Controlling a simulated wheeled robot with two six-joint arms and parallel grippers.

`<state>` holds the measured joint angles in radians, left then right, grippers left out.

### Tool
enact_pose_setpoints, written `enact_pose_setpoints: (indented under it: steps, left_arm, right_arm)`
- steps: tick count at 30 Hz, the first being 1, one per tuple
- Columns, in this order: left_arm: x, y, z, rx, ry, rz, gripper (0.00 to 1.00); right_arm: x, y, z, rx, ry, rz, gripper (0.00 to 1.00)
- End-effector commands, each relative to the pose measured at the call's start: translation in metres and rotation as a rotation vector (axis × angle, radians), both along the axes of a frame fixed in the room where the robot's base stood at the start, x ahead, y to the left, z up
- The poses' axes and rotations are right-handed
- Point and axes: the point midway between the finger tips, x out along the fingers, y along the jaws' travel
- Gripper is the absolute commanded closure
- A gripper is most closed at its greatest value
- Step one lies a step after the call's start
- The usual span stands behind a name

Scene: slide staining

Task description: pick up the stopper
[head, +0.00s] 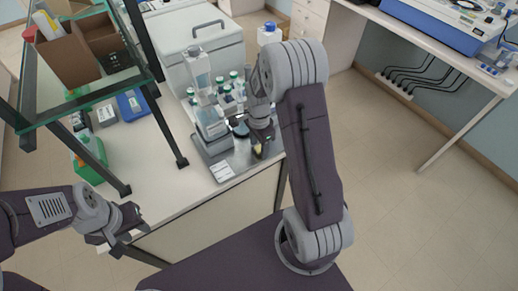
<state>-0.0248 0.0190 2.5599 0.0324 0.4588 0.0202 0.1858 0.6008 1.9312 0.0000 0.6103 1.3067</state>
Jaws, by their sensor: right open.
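I cannot make out the stopper for certain in the head view; it is too small or hidden by my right arm. My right gripper (262,153) is open and points down over the front right part of the white bench. It is close to a small dark round item (240,129) and just right of a grey instrument (212,124). Whether anything is between its fingers is too small to tell. My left gripper (130,242) hangs by the bench's front left edge, away from the bottles; its jaw opening is unclear.
Several bottles with green caps (227,95) stand behind the instrument. White labels or slides (222,172) lie at its front. A glass shelf (85,90) with cardboard boxes (70,58) overhangs the bench at left. The bench's front middle (165,190) is clear.

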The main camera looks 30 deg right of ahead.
Motion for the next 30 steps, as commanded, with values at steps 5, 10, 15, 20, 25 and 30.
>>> enact_pose_setpoints:
  steps: [5,10,15,20,25,30]
  left_arm:
    - [0.000,0.000,0.000,0.000,0.000,0.000,0.64]
    - [0.000,0.000,0.000,0.000,0.000,0.000,0.64]
    - [0.000,0.000,0.000,0.000,0.000,0.000,0.64]
    - [0.000,0.000,0.000,0.000,0.000,0.000,0.64]
    - [0.000,0.000,-0.001,0.000,0.000,0.000,0.64]
    - [0.000,0.000,-0.002,0.000,0.000,0.000,0.64]
  right_arm:
    - [0.000,0.000,0.000,0.000,-0.001,0.000,0.64]
    - [0.000,0.000,0.001,0.000,-0.001,0.000,1.00]
    - [0.000,0.000,0.001,0.000,-0.001,0.000,1.00]
    - [0.001,0.000,0.002,0.000,-0.002,0.000,1.00]
    - [0.002,0.000,0.017,-0.001,-0.005,0.000,1.00]
    - [-0.004,-0.007,0.047,-0.002,-0.005,-0.005,1.00]
